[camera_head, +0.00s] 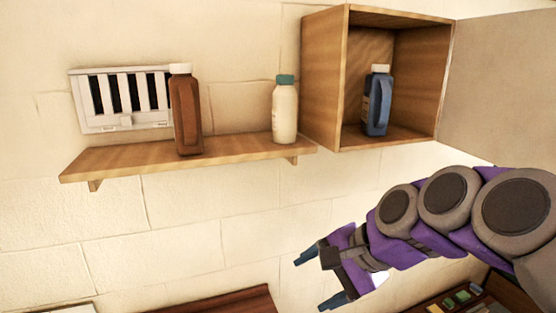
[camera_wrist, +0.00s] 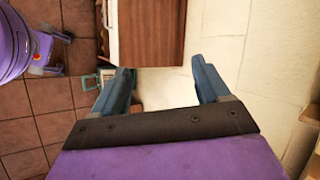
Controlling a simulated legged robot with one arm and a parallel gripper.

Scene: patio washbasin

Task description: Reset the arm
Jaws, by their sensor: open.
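My gripper (camera_head: 318,281) is at the lower middle right of the head view, on the end of my purple and grey arm. It hangs in front of the pale block wall, below the shelf and the open cabinet. Its two blue fingers are apart with nothing between them. The wrist view also shows my gripper (camera_wrist: 165,88) with its fingers spread and empty. Beyond them are a brown wooden surface and the pale wall.
A wooden shelf (camera_head: 110,160) holds a brown bottle (camera_head: 187,115) and a white bottle with a teal cap (camera_head: 285,112). An open wooden cabinet (camera_head: 325,80) holds a blue bottle (camera_head: 377,105). A white vent (camera_head: 105,100) is behind the shelf. Small items (camera_head: 460,298) lie at the lower right.

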